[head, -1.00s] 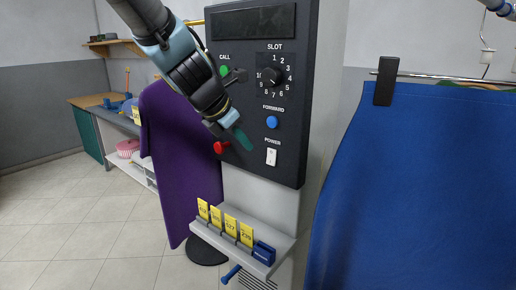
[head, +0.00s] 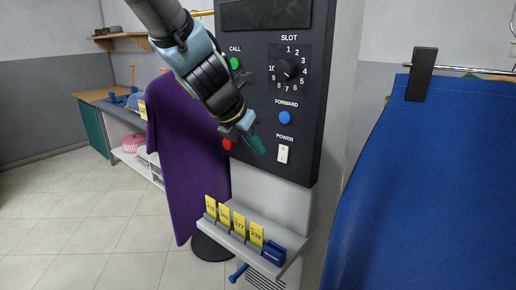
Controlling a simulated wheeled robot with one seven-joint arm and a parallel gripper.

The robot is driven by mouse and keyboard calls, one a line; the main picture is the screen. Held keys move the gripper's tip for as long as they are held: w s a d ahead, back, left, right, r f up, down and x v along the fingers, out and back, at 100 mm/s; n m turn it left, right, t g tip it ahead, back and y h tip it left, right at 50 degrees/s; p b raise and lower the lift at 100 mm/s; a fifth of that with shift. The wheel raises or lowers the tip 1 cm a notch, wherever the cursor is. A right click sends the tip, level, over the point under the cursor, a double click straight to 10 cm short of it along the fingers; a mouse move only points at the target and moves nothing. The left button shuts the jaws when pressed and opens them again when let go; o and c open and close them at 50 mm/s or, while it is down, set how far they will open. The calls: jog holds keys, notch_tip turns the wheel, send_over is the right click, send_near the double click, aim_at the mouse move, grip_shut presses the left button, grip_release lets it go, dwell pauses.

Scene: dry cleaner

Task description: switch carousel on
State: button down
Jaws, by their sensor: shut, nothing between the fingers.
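The dark carousel control panel (head: 308,149) is mounted on a pale column in the head view. Its white POWER rocker switch (head: 283,154) is at the lower right of the panel. Above it are the blue FORWARD button (head: 285,117) and the black SLOT knob (head: 287,70). The green CALL button (head: 235,63) and a red knob (head: 228,143) are on the left, the red one partly behind my arm. My gripper (head: 260,147) is shut and empty. Its teal fingertips appear just left of the POWER switch, with a small gap in the picture; their depth to the panel is unclear.
A grey shelf (head: 238,246) with several yellow number tags and a blue block sits below the panel. A purple garment (head: 185,150) hangs at the left, a blue garment (head: 430,180) at the right. Tiled floor (head: 90,220) is open at the left.

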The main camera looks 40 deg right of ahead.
aim_at(281, 161)
jog(key=w+d+f, duration=0.2)
jog(key=d+f, duration=0.4)
jog(key=d, duration=0.2)
jog(key=shift+b, duration=0.45)
jog(key=shift+w+f+b, duration=0.1)
jog(key=shift+b, duration=0.3)
jog(key=b, duration=0.2)
jog(key=shift+d+f+h+b, duration=0.15)
jog(key=shift+f+h+b, duration=0.15)
jog(key=shift+r+p, duration=0.35)
jog(key=shift+r, duration=0.05)
